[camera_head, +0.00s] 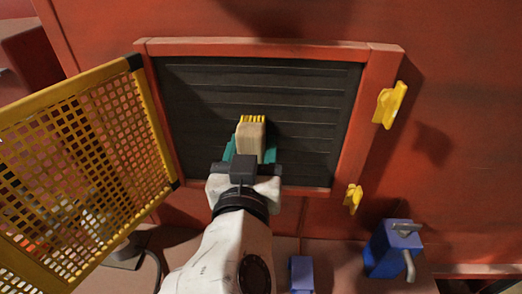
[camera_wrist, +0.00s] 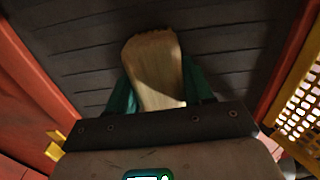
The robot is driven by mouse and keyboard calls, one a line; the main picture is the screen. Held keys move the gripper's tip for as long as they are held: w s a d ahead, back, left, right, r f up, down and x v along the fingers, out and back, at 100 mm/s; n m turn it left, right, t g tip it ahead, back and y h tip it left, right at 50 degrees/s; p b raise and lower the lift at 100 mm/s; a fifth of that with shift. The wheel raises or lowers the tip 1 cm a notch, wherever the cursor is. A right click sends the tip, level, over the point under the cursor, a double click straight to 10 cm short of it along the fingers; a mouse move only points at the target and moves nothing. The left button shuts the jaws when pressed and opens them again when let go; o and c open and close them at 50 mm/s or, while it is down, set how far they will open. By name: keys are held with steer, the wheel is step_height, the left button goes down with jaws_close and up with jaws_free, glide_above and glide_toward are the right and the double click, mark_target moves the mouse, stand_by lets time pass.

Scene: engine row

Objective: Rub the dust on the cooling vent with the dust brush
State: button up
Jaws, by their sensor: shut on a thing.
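The cooling vent (camera_head: 310,90) is a dark slatted panel in a red-orange frame, and its slats also fill the wrist view (camera_wrist: 75,55). My gripper (camera_head: 250,150) is in front of the vent's lower middle, its teal fingers shut on the dust brush (camera_head: 250,136). The brush has a pale wooden body and yellow bristles pointing up toward the slats. In the wrist view the brush (camera_wrist: 157,75) stands between the fingers. I cannot tell whether the bristles touch the vent. Distinct dust patches are hard to make out on the slats.
A yellow perforated guard (camera_head: 85,150) stands swung open left of the vent. Two yellow latches, an upper one (camera_head: 390,104) and a lower one (camera_head: 353,198), are on the right. A blue block with a grey handle (camera_head: 392,247) and a smaller blue piece (camera_head: 301,274) are below.

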mark_target(251, 142)
steer(key=shift+r+p, duration=0.5)
steer(key=shift+r, duration=0.4)
steer(key=shift+s+d, duration=0.1)
steer(key=shift+d, duration=2)
steer(key=shift+d+p, duration=0.45)
steer(key=shift+d, duration=1.4)
steer(key=shift+d+r+p, duration=0.1)
steer(key=shift+r+p, duration=0.55)
steer(key=shift+r, duration=0.15)
steer(key=shift+a+b, duration=0.65)
steer(key=shift+a, duration=1.1)
steer(key=shift+a+b, duration=0.65)
steer(key=shift+a, duration=1.6)
steer(key=shift+s, duration=2.85)
